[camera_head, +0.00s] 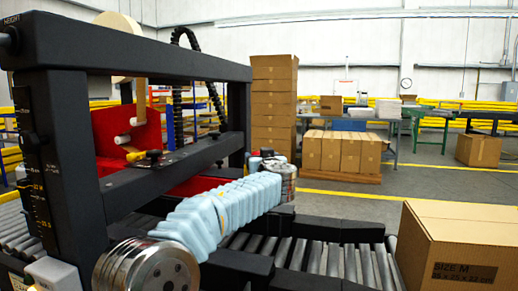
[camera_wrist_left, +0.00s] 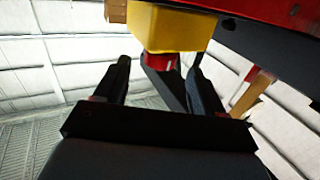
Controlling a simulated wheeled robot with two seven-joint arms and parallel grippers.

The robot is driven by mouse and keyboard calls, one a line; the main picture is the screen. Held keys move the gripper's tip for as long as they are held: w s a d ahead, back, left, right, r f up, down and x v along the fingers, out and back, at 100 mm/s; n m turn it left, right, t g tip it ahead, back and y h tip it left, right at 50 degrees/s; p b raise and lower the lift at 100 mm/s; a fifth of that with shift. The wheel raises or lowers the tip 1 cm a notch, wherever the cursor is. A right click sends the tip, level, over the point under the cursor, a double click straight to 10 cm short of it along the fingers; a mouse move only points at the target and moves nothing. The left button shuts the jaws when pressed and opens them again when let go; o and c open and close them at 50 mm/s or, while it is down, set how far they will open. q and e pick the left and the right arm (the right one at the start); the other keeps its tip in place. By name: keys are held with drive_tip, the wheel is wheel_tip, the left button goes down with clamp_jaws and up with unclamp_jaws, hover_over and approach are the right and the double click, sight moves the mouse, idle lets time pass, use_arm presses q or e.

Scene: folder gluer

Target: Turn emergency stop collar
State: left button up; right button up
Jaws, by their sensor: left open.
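The emergency stop shows in the left wrist view as a yellow box (camera_wrist_left: 172,28) with a red collar (camera_wrist_left: 158,62) on its underside. The two black fingers of my left gripper (camera_wrist_left: 158,68) are apart, one on each side of the collar. A gap shows beside the collar, and I cannot tell how deep it sits between the fingers. In the head view my left arm, in a pale blue ribbed cover, reaches away beside the machine. Its gripper is mostly hidden there, and I cannot make out the stop clearly. My right gripper is not in view.
The black machine frame (camera_head: 140,57) stands close to my left arm, with a red panel (camera_head: 128,135) inside. A roller conveyor (camera_head: 325,262) runs below. A cardboard box (camera_head: 460,240) stands at the right. Stacked cartons (camera_head: 273,105) and open floor lie behind.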

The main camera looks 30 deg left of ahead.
use_arm(q)
drive_tip(key=p+x, duration=0.1)
drive_tip(key=x, duration=0.1)
drive_tip(key=shift+w+a+r, duration=0.1)
drive_tip(key=shift+w+a, duration=0.4)
drive_tip(key=shift+w, duration=0.1)
drive_tip(key=shift+c, duration=0.2)
